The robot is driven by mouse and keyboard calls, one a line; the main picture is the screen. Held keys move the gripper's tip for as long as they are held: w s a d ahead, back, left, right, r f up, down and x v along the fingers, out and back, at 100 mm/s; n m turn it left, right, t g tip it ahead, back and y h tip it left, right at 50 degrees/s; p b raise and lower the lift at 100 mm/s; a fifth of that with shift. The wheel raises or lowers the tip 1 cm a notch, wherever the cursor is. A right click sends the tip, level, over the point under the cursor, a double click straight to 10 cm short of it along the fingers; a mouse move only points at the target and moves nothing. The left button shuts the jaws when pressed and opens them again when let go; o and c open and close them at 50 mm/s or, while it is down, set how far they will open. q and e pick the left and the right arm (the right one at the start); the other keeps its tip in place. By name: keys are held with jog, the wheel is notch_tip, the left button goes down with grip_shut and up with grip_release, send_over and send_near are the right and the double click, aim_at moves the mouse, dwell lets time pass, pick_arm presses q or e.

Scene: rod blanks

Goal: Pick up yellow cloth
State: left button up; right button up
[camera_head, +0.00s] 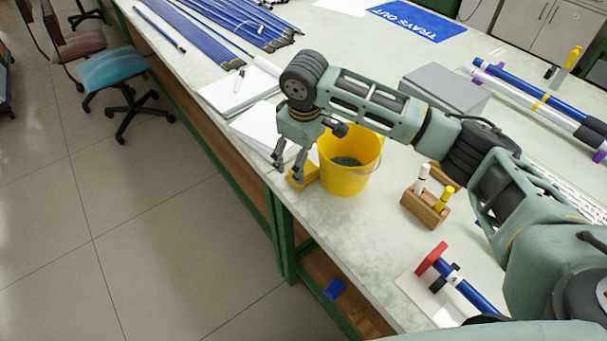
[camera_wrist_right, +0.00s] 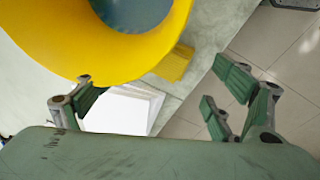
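The yellow cloth (camera_head: 303,179) is a small folded block on the table's edge, at the left foot of the yellow bucket (camera_head: 349,172). In the right wrist view the cloth (camera_wrist_right: 176,63) shows beside the bucket's rim (camera_wrist_right: 60,55), partly hidden by the bucket. My right gripper (camera_head: 288,171) hangs fingers down just above the cloth, by the bucket's left side. It is open, with nothing between its fingers in the right wrist view (camera_wrist_right: 160,100). My left gripper is not in view.
White papers (camera_head: 237,90) lie left of the bucket. A wooden pen holder (camera_head: 425,208) stands to its right, and a grey box (camera_head: 445,88) behind. Blue rods (camera_head: 220,25) lie at the far end. A blue and red tool (camera_head: 455,275) lies near the front. The floor lies beyond the table's left edge.

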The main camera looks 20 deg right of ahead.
jog(key=f, duration=0.5)
jog(key=shift+w+f+p, duration=0.35)
jog(key=shift+p, duration=0.05)
jog(key=shift+d, duration=0.1)
jog(key=c, duration=1.2)
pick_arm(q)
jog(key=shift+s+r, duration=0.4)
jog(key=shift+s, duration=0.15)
pick_arm(e)
jog(key=shift+r, duration=0.1)
jog(key=shift+r, duration=0.45)
jog(key=shift+s+a+r+b, duration=0.1)
jog(key=shift+a+r+b, duration=0.2)
jog(key=shift+r, duration=0.3)
jog(key=shift+s+a+r+b, duration=0.15)
jog(key=shift+a+r, duration=0.15)
jog(key=shift+r, duration=0.3)
pick_arm(q)
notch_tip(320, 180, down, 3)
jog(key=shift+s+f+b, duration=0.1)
jog(key=shift+b, duration=1.05)
pick_arm(e)
jog(key=s+a, duration=0.2)
jog(key=a, duration=0.6)
jog(key=s+a, duration=0.3)
jog(key=a, duration=0.4)
jog(key=shift+s+a, duration=0.3)
jog(key=shift+a, duration=0.1)
